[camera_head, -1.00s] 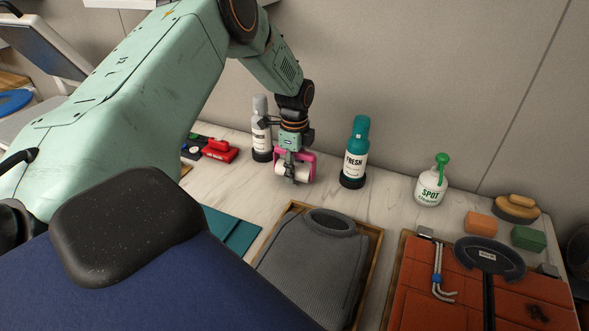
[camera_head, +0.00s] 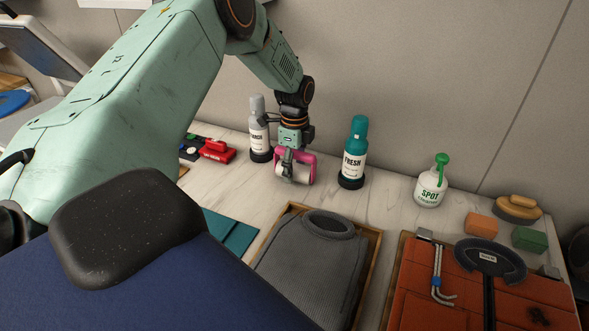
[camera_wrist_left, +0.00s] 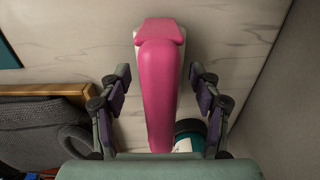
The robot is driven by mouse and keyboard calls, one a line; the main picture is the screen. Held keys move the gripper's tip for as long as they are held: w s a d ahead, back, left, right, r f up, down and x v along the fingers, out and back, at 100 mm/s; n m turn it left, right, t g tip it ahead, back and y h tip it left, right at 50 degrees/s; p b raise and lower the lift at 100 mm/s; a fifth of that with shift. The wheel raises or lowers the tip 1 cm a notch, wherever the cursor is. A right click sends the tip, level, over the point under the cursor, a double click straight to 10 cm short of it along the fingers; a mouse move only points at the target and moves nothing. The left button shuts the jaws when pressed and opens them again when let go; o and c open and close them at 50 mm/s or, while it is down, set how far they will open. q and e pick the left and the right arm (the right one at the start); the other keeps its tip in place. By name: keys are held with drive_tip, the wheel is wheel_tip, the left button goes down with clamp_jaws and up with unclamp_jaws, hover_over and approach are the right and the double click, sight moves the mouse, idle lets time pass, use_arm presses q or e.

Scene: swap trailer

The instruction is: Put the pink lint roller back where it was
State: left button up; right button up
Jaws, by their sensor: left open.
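The pink lint roller (camera_head: 308,164) with its white roll is on the pale marble counter, between the grey-capped bottle (camera_head: 259,135) and the teal FRESH bottle (camera_head: 354,158). My left gripper (camera_head: 290,167) is over it, pointing down. In the left wrist view the pink roller handle (camera_wrist_left: 158,90) lies between the two fingers of my left gripper (camera_wrist_left: 160,95), with a gap on each side. The fingers are open and do not grip it. My right gripper does not show.
A wooden tray (camera_head: 376,247) with a folded grey sweater (camera_head: 315,250) is in front. The SPOT bottle (camera_head: 430,185), sponges and a brush (camera_head: 517,207) stand at right. Red and black items (camera_head: 217,151) lie at left. The wall is close behind.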

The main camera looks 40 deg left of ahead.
use_arm(q)
wheel_tip(320, 180, up, 10)
drive_tip(key=shift+r, duration=0.2)
drive_tip(key=shift+s+d+r, duration=0.1)
drive_tip(key=shift+s+r, duration=0.2)
drive_tip(key=shift+r, duration=0.15)
drive_tip(key=shift+w+f, duration=0.15)
drive_tip(key=shift+w, duration=0.05)
drive_tip(key=shift+s, duration=0.15)
idle(0.4)
idle(0.3)
idle(0.6)
drive_tip(key=shift+c, duration=0.3)
